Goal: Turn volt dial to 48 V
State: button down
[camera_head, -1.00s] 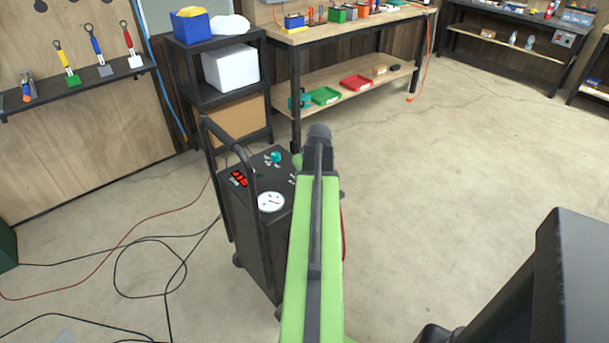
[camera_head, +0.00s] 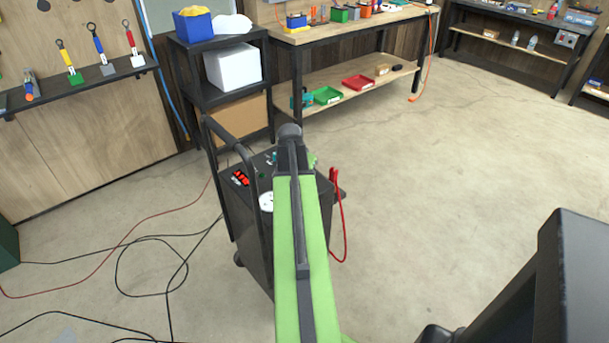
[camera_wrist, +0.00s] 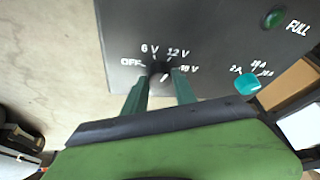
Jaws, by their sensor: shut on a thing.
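The volt dial (camera_wrist: 160,69) is a dark knob on the cart's black panel in the wrist view, ringed by white labels OFF, 6 V, 12 V and one partly covered that reads like 48 V. My gripper (camera_wrist: 160,78) has its two green fingers either side of the dial, shut on it. A small white mark shows at the dial, but which label it points to cannot be told. In the head view my arm hides the dial and fingers. The charger cart (camera_head: 230,215) stands upright beneath my arm.
A teal knob (camera_wrist: 248,83) with amp labels and a green FULL lamp (camera_wrist: 275,17) share the panel. A red cable (camera_head: 340,215) hangs at the cart's right. A black shelf (camera_head: 190,80) and workbench (camera_head: 345,35) stand behind; floor is open at right.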

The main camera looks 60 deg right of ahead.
jog(key=m+g, duration=0.1)
jog(key=m, duration=0.1)
jog(key=m+g, duration=0.1)
jog(key=m, duration=0.2)
jog(key=shift+w+m+y, duration=0.2)
jog(key=shift+m+y, duration=0.1)
jog(key=m, duration=0.2)
jog(key=m+g+y, duration=0.1)
jog(key=m, duration=0.1)
jog(key=shift+w+m+g, duration=0.1)
jog(key=shift+m+g, duration=0.2)
jog(key=shift+m, duration=0.1)
jog(key=c, duration=1)
grip_release()
jog(key=shift+d, duration=0.1)
